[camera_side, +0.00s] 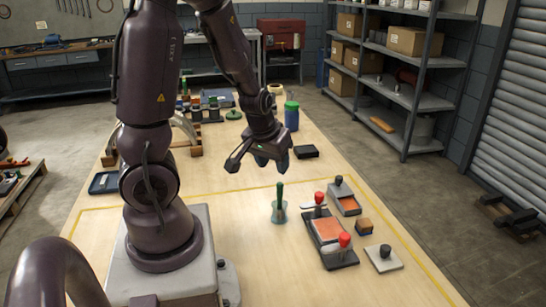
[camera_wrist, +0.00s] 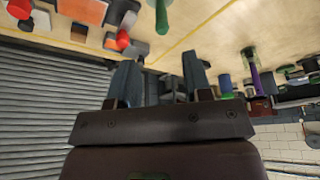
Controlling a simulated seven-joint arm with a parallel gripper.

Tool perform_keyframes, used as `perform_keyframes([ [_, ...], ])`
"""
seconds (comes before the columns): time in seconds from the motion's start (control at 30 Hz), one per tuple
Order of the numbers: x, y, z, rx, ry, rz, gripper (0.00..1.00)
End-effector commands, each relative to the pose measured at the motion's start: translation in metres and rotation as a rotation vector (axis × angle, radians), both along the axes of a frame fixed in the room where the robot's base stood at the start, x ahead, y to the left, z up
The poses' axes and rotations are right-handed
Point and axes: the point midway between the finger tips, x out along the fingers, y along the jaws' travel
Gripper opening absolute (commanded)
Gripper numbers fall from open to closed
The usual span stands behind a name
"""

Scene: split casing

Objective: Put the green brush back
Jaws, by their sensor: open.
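The green brush (camera_side: 280,191) stands upright, handle up, in a small translucent bluish-grey cup (camera_side: 279,213) on the table. Its lower end is hidden in the cup. The green handle also shows at the top of the wrist view (camera_wrist: 161,17), beyond the fingers. My gripper (camera_side: 272,164) hangs above the table, behind and a little left of the brush, apart from it. In the wrist view its two blue-grey fingers (camera_wrist: 160,62) are spread with nothing between them.
Right of the cup lie a dark casing with orange surfaces and red knobs (camera_side: 343,240), a black-knobbed block (camera_side: 345,203), a small brown box (camera_side: 364,226) and a pale black-knobbed plate (camera_side: 383,260). A black box (camera_side: 306,152) lies behind. The front table is clear.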

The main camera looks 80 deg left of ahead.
Motion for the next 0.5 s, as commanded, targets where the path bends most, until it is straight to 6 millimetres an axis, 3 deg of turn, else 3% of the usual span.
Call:
perform_keyframes([
  [0.13, 0.015, -0.027, 0.024, -0.04, -0.049, -0.099, 0.45],
  [0.27, 0.028, -0.078, 0.069, -0.086, -0.109, -0.293, 0.45],
  [0.4, 0.017, -0.132, 0.121, -0.073, -0.141, -0.522, 0.45],
  [0.5, -0.001, -0.159, 0.147, -0.029, -0.144, -0.645, 0.45],
])
